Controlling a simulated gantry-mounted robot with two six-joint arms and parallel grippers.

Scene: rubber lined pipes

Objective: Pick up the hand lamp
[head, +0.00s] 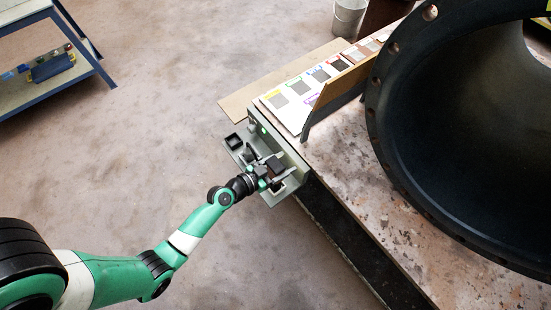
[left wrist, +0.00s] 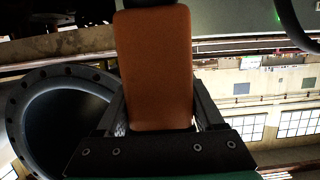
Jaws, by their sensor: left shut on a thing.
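The orange-brown body of what appears to be the hand lamp (left wrist: 155,70) fills the middle of the left wrist view, with a dark part at its top edge. My left gripper (left wrist: 158,118) has a finger on each side of it and is shut on it. In the head view my left gripper (head: 270,175) is at the grey-green holder (head: 292,190) on the table's left end. There the lamp is small and mostly hidden by the gripper. I cannot tell whether it is clear of the holder. My right gripper is not in view.
A large black flanged pipe (head: 385,130) lies on the speckled table (head: 350,160). A board with sample swatches (head: 300,88) lies at the back. A black cup (head: 234,141) sits on the holder's left side. A blue-framed shelf (head: 50,95) stands far left; the floor between is clear.

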